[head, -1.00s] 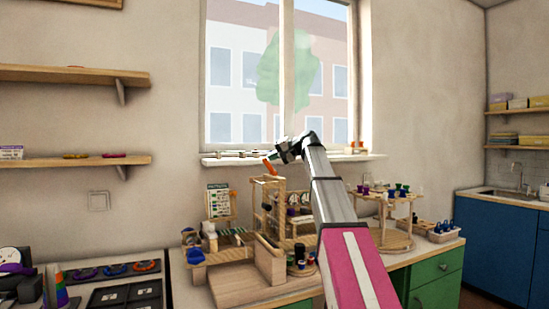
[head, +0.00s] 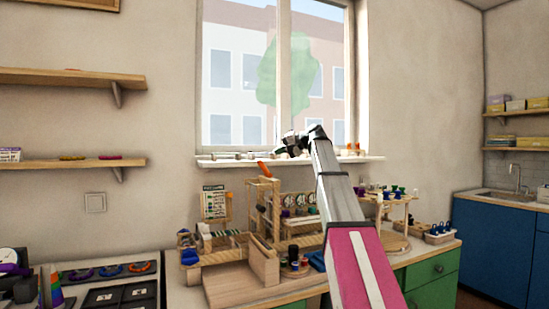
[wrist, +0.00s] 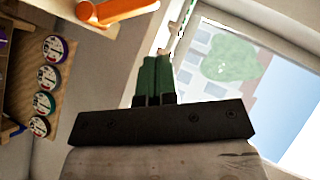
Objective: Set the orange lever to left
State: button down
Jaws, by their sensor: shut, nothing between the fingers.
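The orange lever (head: 264,169) stands on top of the wooden frame (head: 276,205) in the head view, its handle leaning up to the left. In the wrist view the orange lever (wrist: 125,10) crosses the upper left edge, partly cut off. My gripper (wrist: 154,65) has two green fingers pressed together with nothing between them. In the head view my gripper (head: 282,149) is above and to the right of the lever, near the window sill. The fingers look apart from the lever; their tips are hard to make out in the head view.
Several round dials (wrist: 48,77) on a wooden panel lie left of my fingers in the wrist view. The window sill (head: 215,162) with small items is close behind my gripper. A raised wooden rack (head: 390,198) with coloured pieces stands to the right on the worktop.

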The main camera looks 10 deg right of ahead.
jog(key=v, duration=0.7)
jog(key=shift+s+r, duration=0.3)
